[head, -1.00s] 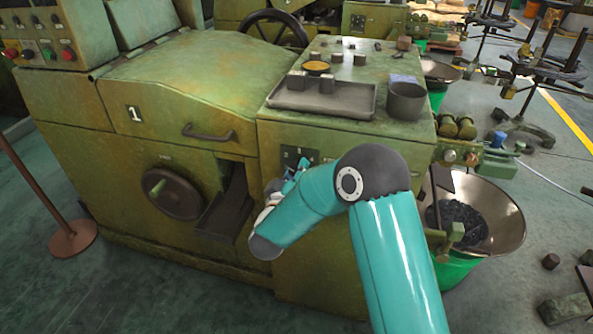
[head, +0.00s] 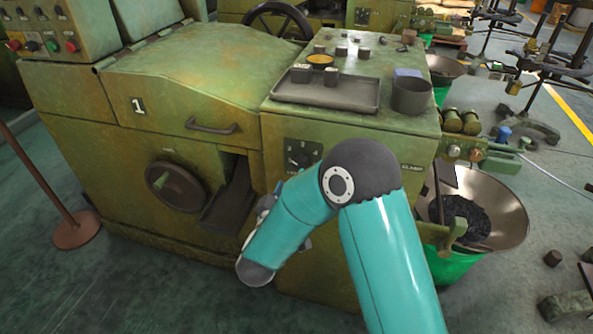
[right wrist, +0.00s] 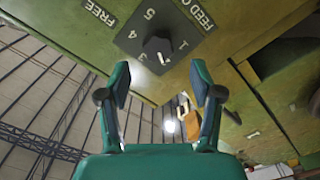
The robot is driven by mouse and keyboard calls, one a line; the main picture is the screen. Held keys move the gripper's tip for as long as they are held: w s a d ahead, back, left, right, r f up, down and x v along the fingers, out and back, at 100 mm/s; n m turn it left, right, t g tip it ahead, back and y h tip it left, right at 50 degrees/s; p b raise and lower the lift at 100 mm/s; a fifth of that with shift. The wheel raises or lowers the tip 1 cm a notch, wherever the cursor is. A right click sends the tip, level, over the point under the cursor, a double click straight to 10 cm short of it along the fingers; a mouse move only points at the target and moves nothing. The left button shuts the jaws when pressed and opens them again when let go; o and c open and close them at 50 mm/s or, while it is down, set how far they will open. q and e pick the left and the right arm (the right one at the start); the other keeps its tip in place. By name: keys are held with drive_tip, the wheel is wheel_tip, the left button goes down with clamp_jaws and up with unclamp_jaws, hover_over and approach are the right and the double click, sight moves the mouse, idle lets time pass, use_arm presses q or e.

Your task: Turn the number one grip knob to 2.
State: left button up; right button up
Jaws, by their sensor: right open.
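The machine marked 1 (head: 138,106) has a dark dial panel on its front, with a black knob (head: 300,157) on it. In the right wrist view the black knob (right wrist: 157,49) sits among white numerals; 5, 4 and 1 are readable. I cannot tell surely which numeral it points at, and I see no readable grip label. My right gripper (right wrist: 161,82) is open and empty. Its fingers are apart, below the knob in that view and not touching it. In the head view the gripper is mostly hidden behind my right forearm. My left gripper is not in view.
A dark handwheel (head: 176,187) and a chute (head: 232,200) are left of the panel. A tray (head: 345,101) and a dark cup (head: 411,96) stand on the machine top. A wide metal bowl (head: 500,205) stands on the right. A post (head: 40,180) stands at left.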

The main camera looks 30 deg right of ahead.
drive_tip(key=v, duration=0.4)
drive_tip(key=shift+s+a, duration=0.25)
drive_tip(key=shift+a, duration=0.05)
drive_tip(key=shift+d+f, duration=0.1)
